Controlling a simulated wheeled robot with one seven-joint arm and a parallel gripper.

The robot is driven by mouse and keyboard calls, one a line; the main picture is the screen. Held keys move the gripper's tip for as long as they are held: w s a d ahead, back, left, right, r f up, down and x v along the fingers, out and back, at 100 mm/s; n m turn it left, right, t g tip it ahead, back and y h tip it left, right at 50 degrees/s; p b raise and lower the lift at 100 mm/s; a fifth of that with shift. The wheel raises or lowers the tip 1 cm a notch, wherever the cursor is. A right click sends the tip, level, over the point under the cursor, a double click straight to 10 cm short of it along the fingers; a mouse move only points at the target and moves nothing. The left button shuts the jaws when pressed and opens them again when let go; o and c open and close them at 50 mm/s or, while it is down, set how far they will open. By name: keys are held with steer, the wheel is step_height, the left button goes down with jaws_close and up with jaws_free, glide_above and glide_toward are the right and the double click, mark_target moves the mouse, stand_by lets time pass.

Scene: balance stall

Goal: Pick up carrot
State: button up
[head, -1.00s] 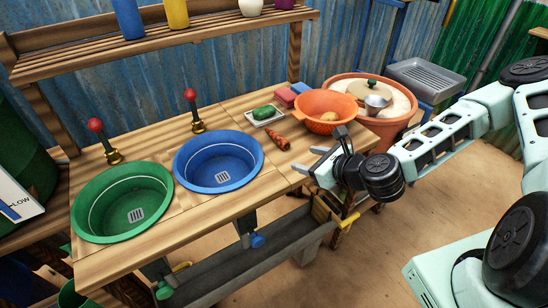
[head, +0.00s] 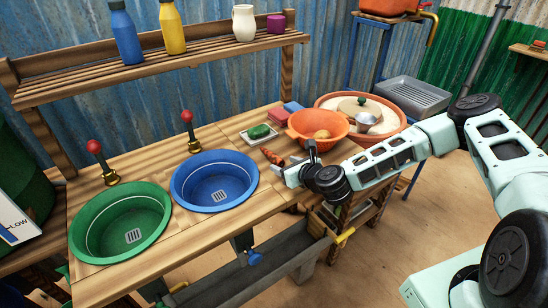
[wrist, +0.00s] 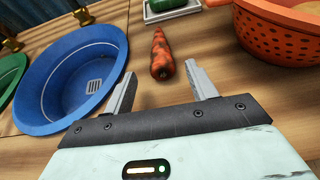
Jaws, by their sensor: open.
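The carrot (wrist: 161,55) is orange with dark patches and lies on the wooden counter. In the wrist view it lies just beyond the fingertips of my gripper (wrist: 158,78), roughly centred between them, with its tip pointing away. My gripper is open and nothing is between its fingers. In the head view the carrot (head: 271,156) lies between the blue basin and the orange colander, beside my gripper (head: 284,169). The gripper's near parts hide some of the fingers in that view.
The blue basin (head: 243,188) is to the left, with the green basin (head: 163,222) beyond it. The orange colander (head: 302,133) stands close on the right. A small dish (head: 247,137) with a green item (head: 259,131) lies behind the carrot.

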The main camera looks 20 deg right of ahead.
mark_target(280, 160)
steer(key=x, duration=0.1)
steer(key=p+x, duration=0.1)
steer(key=x, duration=0.2)
steer(key=shift+w+r, duration=0.2)
steer(key=shift+r, duration=0.1)
steer(key=shift+w+a+f+p, duration=0.1)
steer(key=shift+w+f+p, duration=0.2)
steer(key=shift+w, duration=0.2)
steer(key=c, duration=1.1)
